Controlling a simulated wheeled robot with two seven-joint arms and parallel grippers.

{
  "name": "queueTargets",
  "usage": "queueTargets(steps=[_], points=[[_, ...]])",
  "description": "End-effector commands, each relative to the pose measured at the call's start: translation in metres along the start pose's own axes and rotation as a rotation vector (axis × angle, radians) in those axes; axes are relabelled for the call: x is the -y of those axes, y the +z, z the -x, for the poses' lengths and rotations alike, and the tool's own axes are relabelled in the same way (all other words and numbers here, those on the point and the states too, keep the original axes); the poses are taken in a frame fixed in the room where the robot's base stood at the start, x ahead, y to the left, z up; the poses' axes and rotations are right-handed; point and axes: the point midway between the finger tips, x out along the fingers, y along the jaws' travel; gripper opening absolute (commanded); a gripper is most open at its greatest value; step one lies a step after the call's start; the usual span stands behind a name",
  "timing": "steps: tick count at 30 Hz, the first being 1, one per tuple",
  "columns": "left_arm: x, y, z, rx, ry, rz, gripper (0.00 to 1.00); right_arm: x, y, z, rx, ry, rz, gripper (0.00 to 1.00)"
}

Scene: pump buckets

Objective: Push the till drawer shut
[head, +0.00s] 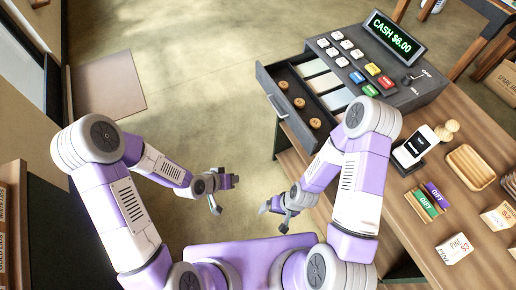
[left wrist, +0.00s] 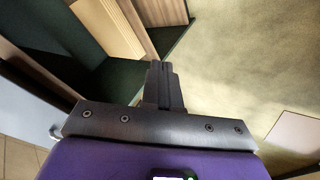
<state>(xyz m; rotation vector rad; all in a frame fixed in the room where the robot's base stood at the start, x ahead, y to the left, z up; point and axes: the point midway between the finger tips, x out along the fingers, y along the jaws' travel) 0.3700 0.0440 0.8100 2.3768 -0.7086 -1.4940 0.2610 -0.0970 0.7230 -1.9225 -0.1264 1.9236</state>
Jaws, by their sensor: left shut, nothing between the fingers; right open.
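The till (head: 400,62) is a dark grey box with coloured and white keys and a lit display reading CASH $6.00. Its drawer (head: 279,106) stands pulled out toward the left, with a light handle on its front. Gold coins and pale notes lie in its compartments. My left gripper (head: 234,180) is shut and empty, over the floor, left of and below the drawer, touching nothing. Its closed fingers also show in the left wrist view (left wrist: 164,86). My right gripper (head: 266,208) is open, below the drawer in the picture and apart from it. My right forearm overlaps the drawer's near corner.
The wooden counter (head: 470,125) carries a card reader (head: 414,147), a wooden tray (head: 470,167), a holder of gift cards (head: 427,203) and price signs (head: 455,249). Open floor lies left of the drawer. Shelving (left wrist: 110,28) shows in the left wrist view.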

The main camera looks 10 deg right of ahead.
Motion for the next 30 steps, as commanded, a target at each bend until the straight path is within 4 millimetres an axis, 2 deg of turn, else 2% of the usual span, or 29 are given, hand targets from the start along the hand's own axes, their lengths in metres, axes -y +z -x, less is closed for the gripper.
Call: queueTargets(steps=[1,3,7,9,12,16,25,30], points=[[-0.015,-0.027,-0.005,-0.092,0.059,-0.13,0.0,-0.007,-0.001,-0.018,0.0,0.0,-0.001,0.93],[-0.045,-0.059,0.001,-0.198,0.143,-0.3,0.0,-0.012,-0.001,-0.031,0.0,0.0,-0.001,0.93],[-0.1,-0.093,0.021,-0.349,0.281,-0.584,0.0,-0.018,-0.002,-0.049,0.0,0.0,-0.001,0.93],[-0.124,-0.1,0.033,-0.403,0.339,-0.705,0.0,-0.021,-0.003,-0.055,0.0,0.0,0.0,0.93],[-0.149,-0.103,0.045,-0.449,0.399,-0.828,0.0,-0.023,-0.003,-0.061,0.0,0.0,0.0,0.93],[-0.165,-0.105,0.051,-0.474,0.433,-0.902,0.0,-0.025,-0.003,-0.065,0.0,0.0,0.0,0.93],[-0.201,-0.12,0.021,-0.475,0.44,-0.911,0.0,-0.032,-0.004,-0.085,0.0,0.0,0.0,0.93],[-0.218,-0.13,0.008,-0.473,0.439,-0.908,0.0,-0.032,-0.004,-0.085,0.0,0.0,0.0,0.93]])
